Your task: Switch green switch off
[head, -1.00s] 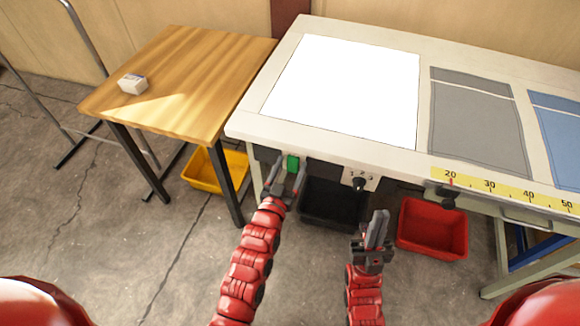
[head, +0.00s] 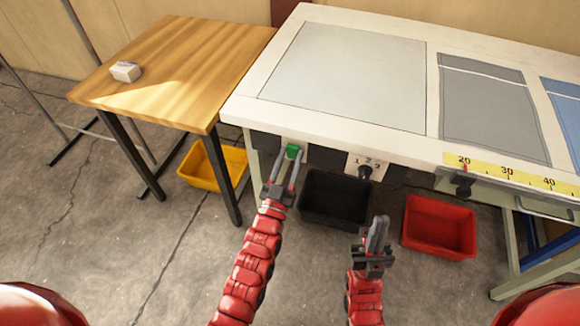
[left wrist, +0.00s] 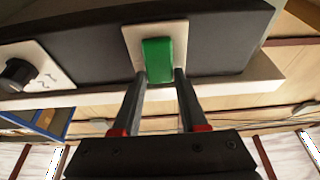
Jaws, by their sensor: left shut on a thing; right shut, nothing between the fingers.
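The green switch (head: 293,151) sits on the front edge of the white worktable, under the tabletop's left part. In the left wrist view the green switch (left wrist: 157,60) stands on a pale plate on a dark panel. My left gripper (head: 292,160) reaches up to it, and its two fingers (left wrist: 160,75) are shut on the switch from both sides. The large panel (head: 345,75) on the tabletop is dull grey, not glowing. My right gripper (head: 380,225) is shut and empty, held low in front of the table.
A numbered dial (head: 365,172) is right of the switch, with a yellow ruler (head: 510,172) farther right. Black (head: 335,205), red (head: 440,228) and yellow (head: 215,165) bins stand below. A wooden table (head: 180,65) carries a small white box (head: 125,71).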

